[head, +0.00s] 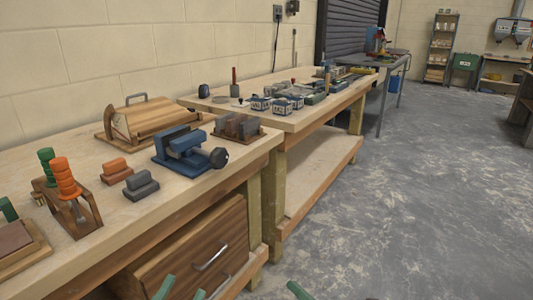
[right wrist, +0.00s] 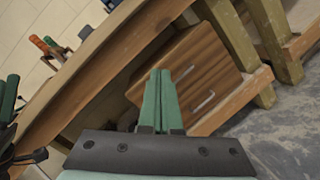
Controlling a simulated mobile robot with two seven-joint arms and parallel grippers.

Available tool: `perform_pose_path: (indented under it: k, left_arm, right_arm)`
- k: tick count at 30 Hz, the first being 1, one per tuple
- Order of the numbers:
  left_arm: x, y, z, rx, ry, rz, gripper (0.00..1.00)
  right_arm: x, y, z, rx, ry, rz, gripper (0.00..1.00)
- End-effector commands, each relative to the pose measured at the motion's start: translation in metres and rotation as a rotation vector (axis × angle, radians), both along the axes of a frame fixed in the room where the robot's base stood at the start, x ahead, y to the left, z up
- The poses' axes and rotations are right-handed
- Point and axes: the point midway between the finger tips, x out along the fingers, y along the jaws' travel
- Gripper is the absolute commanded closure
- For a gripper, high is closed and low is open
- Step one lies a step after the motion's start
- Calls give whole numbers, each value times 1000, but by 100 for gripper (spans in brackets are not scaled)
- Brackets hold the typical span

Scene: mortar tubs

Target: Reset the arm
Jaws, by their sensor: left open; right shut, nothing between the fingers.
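My left gripper (head: 182,291) shows at the bottom edge of the head view, with two green fingertips apart and nothing seen between them. My right gripper (head: 298,290) shows as a green tip at the bottom edge, right of the left one, over the grey floor. In the right wrist view my right gripper (right wrist: 161,74) has its green fingers pressed together and empty, in front of the wooden drawer (right wrist: 189,75). Most of both arms is out of the head view.
The near workbench (head: 87,226) has a blue vise (head: 184,150), a wooden box (head: 147,122), sanding blocks and an orange-handled tool rack (head: 73,207). A second bench (head: 311,118) with several small items stands beyond. The concrete floor (head: 420,200) at right is clear.

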Motion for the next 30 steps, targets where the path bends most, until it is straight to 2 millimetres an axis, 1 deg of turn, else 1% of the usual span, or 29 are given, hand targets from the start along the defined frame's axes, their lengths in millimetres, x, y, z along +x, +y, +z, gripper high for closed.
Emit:
perform_pose_path:
  k: [1, 6, 8, 11, 14, 17, 21, 24, 25, 27, 30]
  left_arm:
    - [6, 3, 10, 4, 70, 16, 50]
    - [17, 11, -12, 20, 303, 64, 50]
    - [17, 15, -21, 25, 385, 79, 50]
    - [13, 20, -36, 33, 522, 104, 50]
    - [4, 24, -50, 40, 659, 126, 50]
    - [-11, 29, -63, 47, 797, 148, 50]
    - [-37, 34, -79, 56, 977, 172, 50]
    - [-55, 36, -89, 59, 1078, 184, 50]
    - [-60, 37, -92, 61, 1103, 187, 50]
    - [-68, 38, -97, 62, 1146, 192, 50]
    - [-76, 38, -102, 64, 1182, 195, 50]
  right_arm:
    - [-6, -7, 23, 105, 101, -42, 100]
    - [-24, -34, 39, 477, 439, -197, 100]
    - [-33, -43, 42, 609, 552, -255, 100]
    - [-51, -59, 46, 831, 738, -361, 100]
    - [-75, -72, 48, 1054, 914, -474, 100]
    - [-104, -83, 50, 1281, 1079, -597, 100]
    - [-148, -93, 53, 1578, 1269, -774, 100]
    - [-175, -97, 54, 1746, 1363, -882, 100]
    - [-182, -97, 55, 1788, 1384, -907, 100]
    - [-194, -98, 55, 1865, 1419, -957, 100]
    - [-204, -98, 54, 1928, 1448, -1000, 100]
